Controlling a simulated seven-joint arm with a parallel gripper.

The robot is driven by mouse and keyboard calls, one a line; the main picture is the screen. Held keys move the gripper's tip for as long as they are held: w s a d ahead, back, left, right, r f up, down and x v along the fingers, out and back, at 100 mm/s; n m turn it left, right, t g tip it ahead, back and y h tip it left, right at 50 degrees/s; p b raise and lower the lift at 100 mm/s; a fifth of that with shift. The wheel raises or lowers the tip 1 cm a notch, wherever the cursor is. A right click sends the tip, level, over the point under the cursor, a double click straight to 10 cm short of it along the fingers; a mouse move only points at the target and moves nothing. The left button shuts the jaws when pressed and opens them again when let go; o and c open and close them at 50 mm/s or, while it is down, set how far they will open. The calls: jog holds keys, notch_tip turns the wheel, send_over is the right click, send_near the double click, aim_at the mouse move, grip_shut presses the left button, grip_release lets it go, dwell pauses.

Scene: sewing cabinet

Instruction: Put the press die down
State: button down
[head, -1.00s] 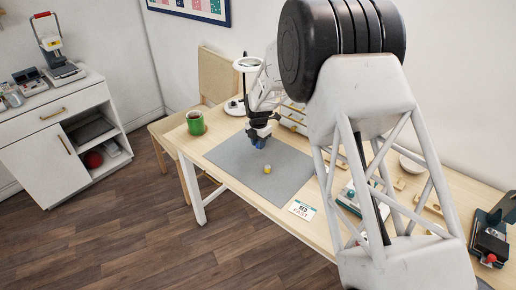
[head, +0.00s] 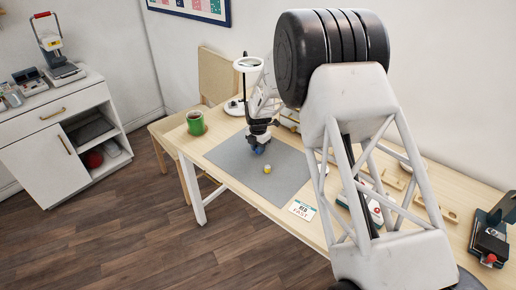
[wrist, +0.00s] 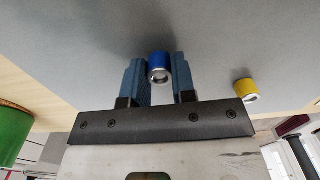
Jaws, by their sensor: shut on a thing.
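My gripper (head: 259,147) is over the grey mat (head: 232,158) on the wooden table, pointing down. In the wrist view its two blue fingers (wrist: 160,85) are shut on a small blue cylinder, the press die (wrist: 159,63), with a silvery ring at its near end. The die sits between the fingertips. Whether it touches the mat or hangs just above it, I cannot tell. A small yellow cylinder (head: 267,169) stands apart on the mat, in front of my gripper; it also shows at the right of the wrist view (wrist: 246,89).
A green mug (head: 195,123) stands left of the mat, near the table's edge. A printed card (head: 302,210) lies off the mat's front right corner. A chair (head: 216,80) stands behind the table's left end. The mat's left part is clear.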

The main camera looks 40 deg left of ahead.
jog(key=shift+f, duration=0.1)
jog(key=c, duration=0.9)
grip_release()
jog(key=shift+c, duration=0.2)
jog(key=shift+r, duration=0.2)
notch_tip(320, 180, up, 12)
dwell(0.4)
